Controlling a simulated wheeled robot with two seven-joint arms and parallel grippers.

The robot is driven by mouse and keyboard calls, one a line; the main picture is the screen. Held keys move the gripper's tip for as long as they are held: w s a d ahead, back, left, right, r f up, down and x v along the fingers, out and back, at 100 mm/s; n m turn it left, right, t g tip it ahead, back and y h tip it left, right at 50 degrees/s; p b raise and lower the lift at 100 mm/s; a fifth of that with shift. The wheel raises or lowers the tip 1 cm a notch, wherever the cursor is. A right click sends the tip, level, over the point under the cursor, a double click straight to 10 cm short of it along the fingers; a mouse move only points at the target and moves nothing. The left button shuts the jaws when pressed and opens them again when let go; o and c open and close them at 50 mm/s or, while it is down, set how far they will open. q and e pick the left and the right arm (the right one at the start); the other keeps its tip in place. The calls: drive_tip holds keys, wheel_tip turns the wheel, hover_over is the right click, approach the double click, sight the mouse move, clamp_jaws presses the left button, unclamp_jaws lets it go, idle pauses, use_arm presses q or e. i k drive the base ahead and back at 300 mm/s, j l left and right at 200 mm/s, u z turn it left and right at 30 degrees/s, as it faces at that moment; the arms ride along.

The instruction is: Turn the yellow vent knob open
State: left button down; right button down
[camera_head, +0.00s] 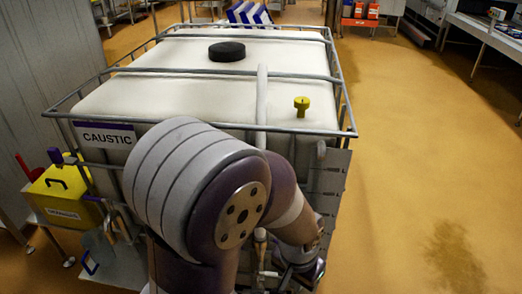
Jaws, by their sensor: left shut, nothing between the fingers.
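The yellow vent knob (301,106) stands upright on the white top of a caged tank (190,95), near its front right corner. It shows whole, with nothing touching it. My left arm rises large in front of the tank and bends down to the right. My left gripper (299,272) is low at the tank's front right, well below the knob and apart from it. It is shut and empty; its fingertips are small and dark here. My right gripper is not in view.
Grey cage bars (230,129) run around and across the tank top. A black lid (227,51) sits farther back. A yellow box (62,195) stands at the left. The floor (420,150) at the right is clear.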

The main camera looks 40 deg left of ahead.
sight(302, 103)
drive_tip(key=u, duration=1.55)
drive_tip(key=i+j, duration=0.15)
drive_tip(key=i+z, duration=0.05)
